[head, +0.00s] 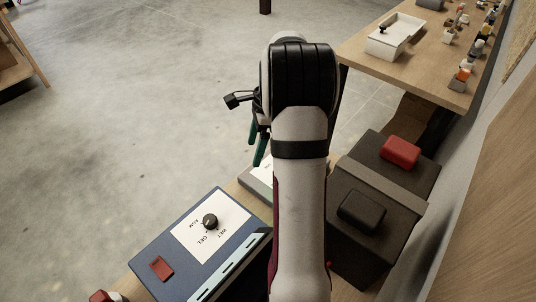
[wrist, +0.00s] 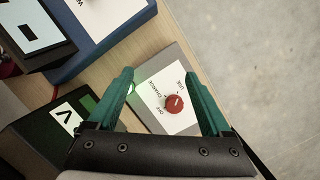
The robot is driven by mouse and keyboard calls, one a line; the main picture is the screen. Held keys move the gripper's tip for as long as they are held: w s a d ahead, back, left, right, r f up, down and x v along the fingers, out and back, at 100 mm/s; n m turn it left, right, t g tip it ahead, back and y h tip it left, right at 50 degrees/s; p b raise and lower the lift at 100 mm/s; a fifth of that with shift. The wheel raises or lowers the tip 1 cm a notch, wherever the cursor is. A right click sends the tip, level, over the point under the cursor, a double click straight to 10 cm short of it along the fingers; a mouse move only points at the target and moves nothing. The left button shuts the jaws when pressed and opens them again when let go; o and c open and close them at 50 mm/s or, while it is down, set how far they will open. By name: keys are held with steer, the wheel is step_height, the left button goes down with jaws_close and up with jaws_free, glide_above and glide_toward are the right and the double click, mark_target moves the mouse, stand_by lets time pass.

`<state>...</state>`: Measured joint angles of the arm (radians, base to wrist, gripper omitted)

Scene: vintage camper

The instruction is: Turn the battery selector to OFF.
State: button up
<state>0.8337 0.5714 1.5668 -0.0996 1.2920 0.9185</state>
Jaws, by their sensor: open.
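The battery selector is a grey box (wrist: 150,68) with a white label and a round red knob (wrist: 175,102). In the wrist view the label reads OFF, CHARGE and USE around the knob. A pale mark shows on the knob, too small to tell surely which word it points at. In the head view only part of the grey box (head: 257,189) shows left of my arm; the knob is hidden there. My gripper (wrist: 157,74) has green fingers, open and empty, with the knob between them in the wrist picture. In the head view it hangs left of my arm (head: 257,147).
A blue charger (head: 150,255) with a black knob (head: 210,221) and red switch (head: 161,268) stands beside the selector. A black battery (head: 339,246) with red (head: 400,152) and black (head: 361,210) caps stands right of my arm.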

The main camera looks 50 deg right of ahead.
steer(key=s+d+r+m+t+h, duration=0.1)
steer(key=s+d+r+m+t, duration=0.2)
steer(key=s+d+m, duration=0.7)
steer(key=shift+n, duration=0.5)
steer(key=x, duration=0.5)
steer(key=d+x, duration=0.1)
steer(key=x, duration=0.5)
steer(key=w+x, duration=0.1)
steer(key=x, duration=0.4)
steer(key=shift+w+d, duration=0.15)
steer(key=shift+d, duration=0.05)
jaws_close()
